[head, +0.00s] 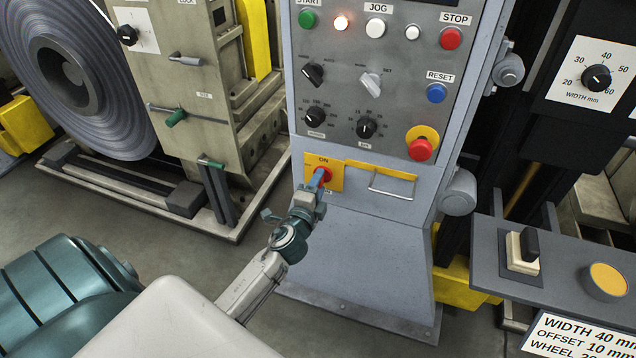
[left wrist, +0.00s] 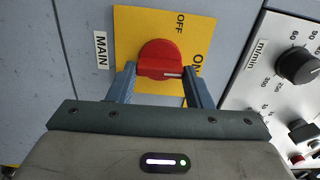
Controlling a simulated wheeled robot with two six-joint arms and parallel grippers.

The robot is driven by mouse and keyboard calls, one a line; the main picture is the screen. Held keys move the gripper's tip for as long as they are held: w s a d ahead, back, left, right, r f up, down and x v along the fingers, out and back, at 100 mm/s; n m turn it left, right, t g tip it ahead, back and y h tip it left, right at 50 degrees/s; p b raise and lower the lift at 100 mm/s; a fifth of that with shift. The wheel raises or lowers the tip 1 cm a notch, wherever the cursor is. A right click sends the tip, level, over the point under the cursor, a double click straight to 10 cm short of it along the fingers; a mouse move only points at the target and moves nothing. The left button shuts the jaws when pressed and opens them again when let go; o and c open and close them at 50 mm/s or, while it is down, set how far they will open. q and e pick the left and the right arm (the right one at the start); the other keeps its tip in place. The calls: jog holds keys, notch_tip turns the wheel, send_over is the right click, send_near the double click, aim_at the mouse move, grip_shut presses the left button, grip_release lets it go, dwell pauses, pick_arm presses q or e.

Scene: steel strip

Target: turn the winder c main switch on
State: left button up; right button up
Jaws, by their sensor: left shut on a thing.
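The main switch is a red rotary knob (head: 326,173) on a yellow plate (head: 337,160) low on the front of the grey control console (head: 350,235). My right gripper is not in view.
Above the switch are selector knobs (head: 313,74), a blue reset button (head: 436,93) and a red emergency stop (head: 420,149). A metal handle (head: 391,187) is just right of the plate. A steel coil (head: 75,75) stands left; a grey shelf (head: 570,262) juts out right.

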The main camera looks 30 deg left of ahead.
pick_arm(q)
jog(key=shift+m, duration=0.3)
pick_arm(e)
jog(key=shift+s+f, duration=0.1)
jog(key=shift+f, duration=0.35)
pick_arm(q)
jog(key=o, duration=1)
jog(key=shift+b+v, duration=1)
jog(key=shift+v, duration=4.4)
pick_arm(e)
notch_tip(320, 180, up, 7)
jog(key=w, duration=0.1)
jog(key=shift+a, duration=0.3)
